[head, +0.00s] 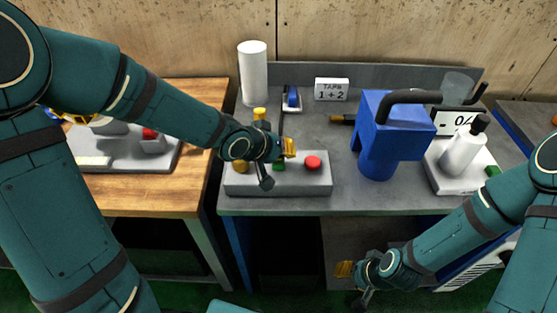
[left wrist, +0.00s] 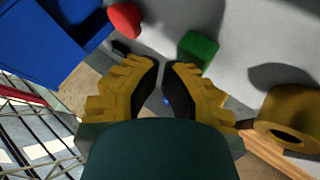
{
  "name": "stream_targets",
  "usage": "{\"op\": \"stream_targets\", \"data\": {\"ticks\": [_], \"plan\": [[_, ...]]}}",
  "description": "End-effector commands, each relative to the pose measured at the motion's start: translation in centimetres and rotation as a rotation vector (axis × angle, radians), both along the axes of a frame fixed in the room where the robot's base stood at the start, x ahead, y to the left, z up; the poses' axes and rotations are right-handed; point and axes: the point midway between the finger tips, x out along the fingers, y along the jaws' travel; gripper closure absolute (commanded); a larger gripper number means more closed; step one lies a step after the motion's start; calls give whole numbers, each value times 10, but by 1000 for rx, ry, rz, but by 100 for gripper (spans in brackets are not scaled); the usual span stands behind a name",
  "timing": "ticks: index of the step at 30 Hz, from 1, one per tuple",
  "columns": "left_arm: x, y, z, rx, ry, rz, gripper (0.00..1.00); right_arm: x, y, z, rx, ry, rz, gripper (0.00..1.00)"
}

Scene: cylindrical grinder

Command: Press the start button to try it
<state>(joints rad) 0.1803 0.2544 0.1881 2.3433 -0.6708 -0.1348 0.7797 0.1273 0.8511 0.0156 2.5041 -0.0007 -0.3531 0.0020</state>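A grey control box (head: 300,184) sits at the front left of the grey bench. My left gripper (head: 290,148) is over the box, near the green button and left of the red one. In the left wrist view its fingertips (left wrist: 165,66) are nearly together with nothing between them. The green button (left wrist: 198,48) and red button (left wrist: 124,20) lie beyond the tips. My right gripper (head: 344,269) hangs low in front of the bench; its fingers are too small to judge.
A blue machine part with a black handle (head: 378,140) stands right of the box. Behind are a white cylinder (head: 253,72) and a sign (head: 332,89). A white bottle (head: 462,150) stands at the right. A wooden table (head: 190,190) is at the left.

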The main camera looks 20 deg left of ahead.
Motion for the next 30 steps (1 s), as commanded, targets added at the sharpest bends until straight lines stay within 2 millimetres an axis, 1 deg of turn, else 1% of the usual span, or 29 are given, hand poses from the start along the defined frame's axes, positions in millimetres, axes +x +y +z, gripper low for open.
{"op": "stream_targets", "data": {"ticks": [21, 30], "plan": [[0, 0, -9, 0, 2, 1, 100, 0, 0, -7, 0, 0, 0, 53], [0, 0, -8, 0, 2, 0, 100, 0, 0, -6, 0, 0, 0, 53]]}}
